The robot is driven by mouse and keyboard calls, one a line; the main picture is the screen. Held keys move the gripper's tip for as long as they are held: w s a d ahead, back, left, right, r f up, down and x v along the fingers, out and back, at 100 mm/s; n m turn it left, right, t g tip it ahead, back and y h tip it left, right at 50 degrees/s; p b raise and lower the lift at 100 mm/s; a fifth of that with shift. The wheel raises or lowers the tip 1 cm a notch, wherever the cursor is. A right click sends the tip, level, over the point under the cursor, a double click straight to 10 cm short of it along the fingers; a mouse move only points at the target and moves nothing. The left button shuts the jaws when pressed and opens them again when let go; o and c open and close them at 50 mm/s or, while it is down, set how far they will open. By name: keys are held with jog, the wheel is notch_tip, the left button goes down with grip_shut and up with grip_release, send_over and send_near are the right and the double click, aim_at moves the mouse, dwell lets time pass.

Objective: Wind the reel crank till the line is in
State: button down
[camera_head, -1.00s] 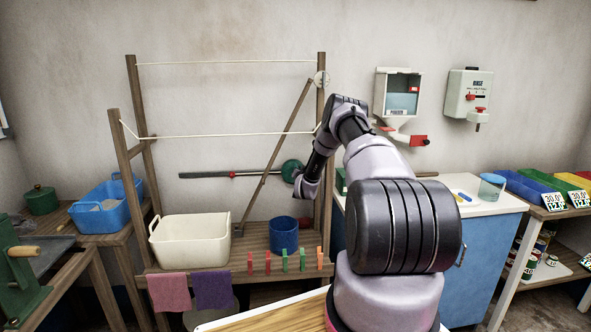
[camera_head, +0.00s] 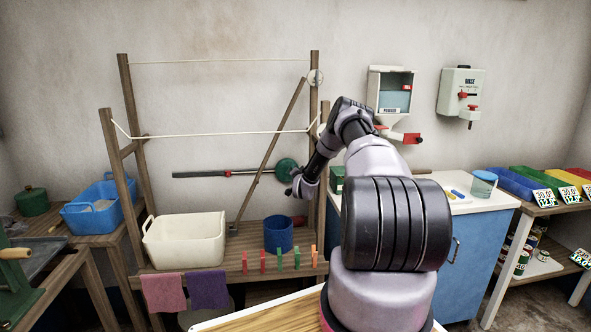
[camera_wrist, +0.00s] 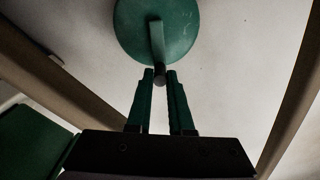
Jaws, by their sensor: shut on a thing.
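The reel is a round green disc (camera_head: 287,170) low between the posts of a wooden frame; it fills the top of the wrist view (camera_wrist: 157,25). Its crank is a green arm (camera_wrist: 157,38) on the disc's face, pointing down in the wrist view, with a dark knob (camera_wrist: 160,75) at its end. My gripper (camera_wrist: 161,72) is shut on this knob, one green finger on each side. In the head view my gripper (camera_head: 291,190) is just below the disc, its fingertips hard to make out. A pale line (camera_head: 215,134) runs across the frame, and another (camera_head: 215,61) higher up.
A white tub (camera_head: 184,243), a blue bucket (camera_head: 278,236) and several coloured pegs (camera_head: 280,261) are on the shelf below. A slanting wooden bar (camera_head: 268,155) crosses the frame left of the reel. A blue cabinet (camera_head: 475,250) stands to the right.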

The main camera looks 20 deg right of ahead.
jog(key=shift+f, duration=0.1)
jog(key=c, duration=0.8)
grip_release()
jog(key=v, duration=1.1)
jog(key=shift+w, duration=0.1)
